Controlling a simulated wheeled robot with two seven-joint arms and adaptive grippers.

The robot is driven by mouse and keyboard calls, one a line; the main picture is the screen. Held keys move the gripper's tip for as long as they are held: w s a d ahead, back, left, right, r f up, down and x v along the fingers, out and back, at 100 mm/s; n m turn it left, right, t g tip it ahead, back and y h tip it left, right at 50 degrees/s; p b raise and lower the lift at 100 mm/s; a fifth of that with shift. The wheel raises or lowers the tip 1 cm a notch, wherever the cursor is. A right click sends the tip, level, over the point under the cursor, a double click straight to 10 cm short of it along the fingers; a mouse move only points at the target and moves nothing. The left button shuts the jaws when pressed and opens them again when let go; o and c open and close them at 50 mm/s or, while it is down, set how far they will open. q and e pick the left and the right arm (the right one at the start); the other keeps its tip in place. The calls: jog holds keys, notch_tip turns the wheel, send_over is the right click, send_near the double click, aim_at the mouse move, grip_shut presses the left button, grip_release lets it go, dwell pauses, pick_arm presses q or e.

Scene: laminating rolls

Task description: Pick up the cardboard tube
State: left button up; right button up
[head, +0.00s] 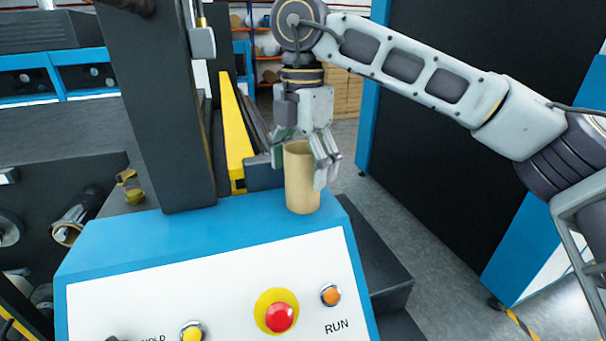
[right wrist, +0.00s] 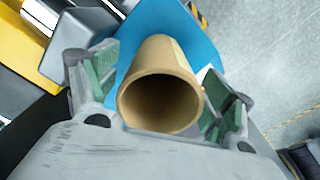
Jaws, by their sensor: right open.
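The cardboard tube (head: 301,180) is tan and hollow and stands upright on the blue top of the control console (head: 215,232), near its back right corner. My right gripper (head: 305,160) comes down over it from above, with its fingers on either side of the tube's upper part. The right wrist view looks down into the tube's open end (right wrist: 160,103). The green-padded fingers (right wrist: 160,90) are spread around it, with a gap seen at the left pad; at the right I cannot tell whether the pad touches. My left gripper is not in view.
A dark upright post (head: 160,110) and a yellow rail (head: 235,130) stand left of the tube. The console's front has a red button (head: 279,317) and an orange one (head: 330,294). A tall dark cabinet (head: 430,130) stands at the right, with open floor before it.

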jog(key=shift+f, duration=0.65)
jog(key=shift+c, duration=0.2)
jog(key=c, duration=1)
